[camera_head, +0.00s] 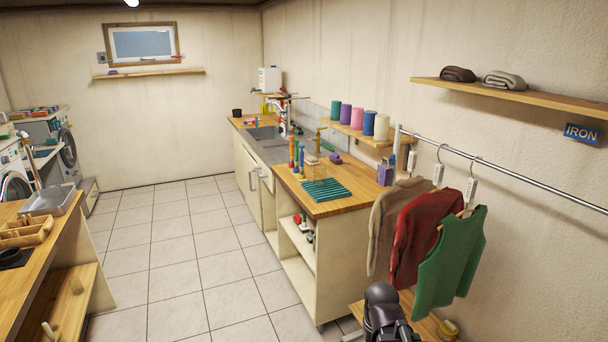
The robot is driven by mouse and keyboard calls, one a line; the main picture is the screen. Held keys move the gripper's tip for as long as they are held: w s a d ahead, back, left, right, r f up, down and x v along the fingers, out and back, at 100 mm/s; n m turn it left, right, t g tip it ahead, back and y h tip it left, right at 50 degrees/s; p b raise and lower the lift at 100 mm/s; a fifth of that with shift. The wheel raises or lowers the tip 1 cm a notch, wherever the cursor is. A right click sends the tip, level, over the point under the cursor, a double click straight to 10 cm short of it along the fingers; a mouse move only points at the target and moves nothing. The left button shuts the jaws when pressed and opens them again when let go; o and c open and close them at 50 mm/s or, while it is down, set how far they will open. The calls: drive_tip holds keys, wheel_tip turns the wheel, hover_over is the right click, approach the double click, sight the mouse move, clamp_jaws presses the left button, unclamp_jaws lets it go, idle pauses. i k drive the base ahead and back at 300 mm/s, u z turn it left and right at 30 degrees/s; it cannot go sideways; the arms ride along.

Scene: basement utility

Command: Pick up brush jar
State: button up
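No thing in view is plainly a brush jar. A small clear container with a yellowish top (314,168) stands on the wooden counter, behind a teal ribbed mat. Slim upright coloured items (296,157) stand just left of it. A small dark cup (237,113) sits at the counter's far end. What the container and cup hold is too small to tell. The dark end of my arm, with my gripper (388,325), shows at the bottom, right of the counter and well short of these things. Its fingers cannot be made out.
The counter (345,204) runs along the right wall, with a sink (264,133). Coloured spools stand on a shelf (352,133) above it. Clothes (430,235) hang from a rail near my arm. A wooden table (45,245) is at left. The tiled floor (185,260) between is clear.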

sight(319, 170)
drive_tip(key=u, duration=0.1)
drive_tip(key=i, duration=1.55)
drive_tip(key=u, duration=0.2)
